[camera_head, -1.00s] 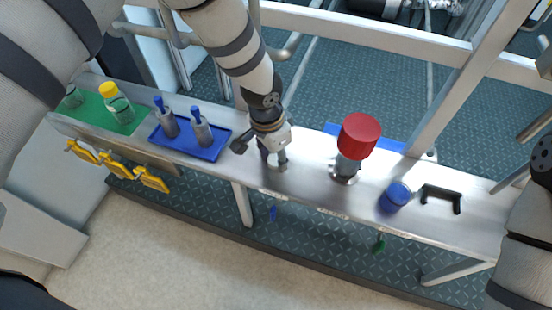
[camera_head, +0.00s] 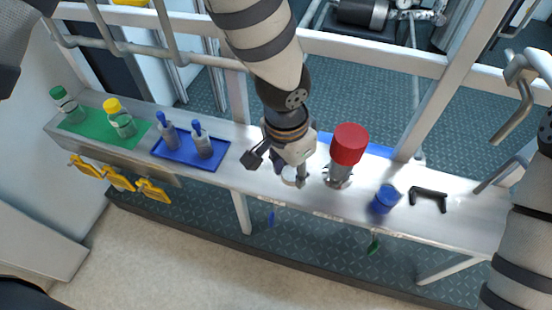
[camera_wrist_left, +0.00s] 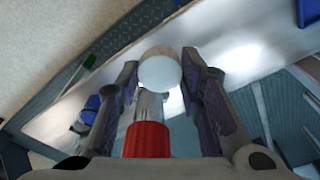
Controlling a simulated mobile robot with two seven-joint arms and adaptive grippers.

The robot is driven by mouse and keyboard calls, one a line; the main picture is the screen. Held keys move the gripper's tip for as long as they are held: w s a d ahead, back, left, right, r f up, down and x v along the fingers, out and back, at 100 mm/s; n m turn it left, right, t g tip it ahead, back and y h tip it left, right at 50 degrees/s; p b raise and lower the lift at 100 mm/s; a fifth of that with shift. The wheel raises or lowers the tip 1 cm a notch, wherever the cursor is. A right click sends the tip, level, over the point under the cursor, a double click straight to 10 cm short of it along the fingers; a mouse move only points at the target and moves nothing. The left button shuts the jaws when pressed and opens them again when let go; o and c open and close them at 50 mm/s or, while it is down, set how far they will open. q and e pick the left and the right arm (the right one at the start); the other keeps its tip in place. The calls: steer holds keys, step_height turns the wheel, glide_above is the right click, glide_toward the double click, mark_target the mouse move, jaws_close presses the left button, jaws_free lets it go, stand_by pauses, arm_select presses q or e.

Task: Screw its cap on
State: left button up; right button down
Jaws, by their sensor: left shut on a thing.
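My left gripper (camera_head: 290,180) is shut on a pale, round, cap-like piece (camera_wrist_left: 160,72), held between the fingertips in the wrist view. In the head view this white piece (camera_head: 293,177) shows at the fingertips over the bench. Just right of the gripper stands a metal vessel (camera_head: 338,176) with a large red cylinder (camera_head: 349,144) on top. The red cylinder also shows in the wrist view (camera_wrist_left: 147,140), apart from the held piece. I cannot tell whether the held piece touches the bench. My right gripper is out of view.
A blue round container (camera_head: 385,198) and a black bracket (camera_head: 429,199) are on the bench (camera_head: 330,203) to the right. A blue tray (camera_head: 188,155) holds two bottles (camera_head: 203,141). A green mat (camera_head: 90,126) bears green-capped (camera_head: 67,104) and yellow-capped (camera_head: 121,119) bottles. Frame posts and rails stand behind.

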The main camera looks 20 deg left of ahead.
arm_select(q)
steer(key=shift+s+d+r, duration=0.5)
steer(key=shift+s+d, duration=0.2)
steer(key=shift+s, duration=0.15)
steer(key=shift+s+d+r, duration=0.45)
steer(key=shift+s+d, duration=0.25)
steer(key=shift+s, duration=0.1)
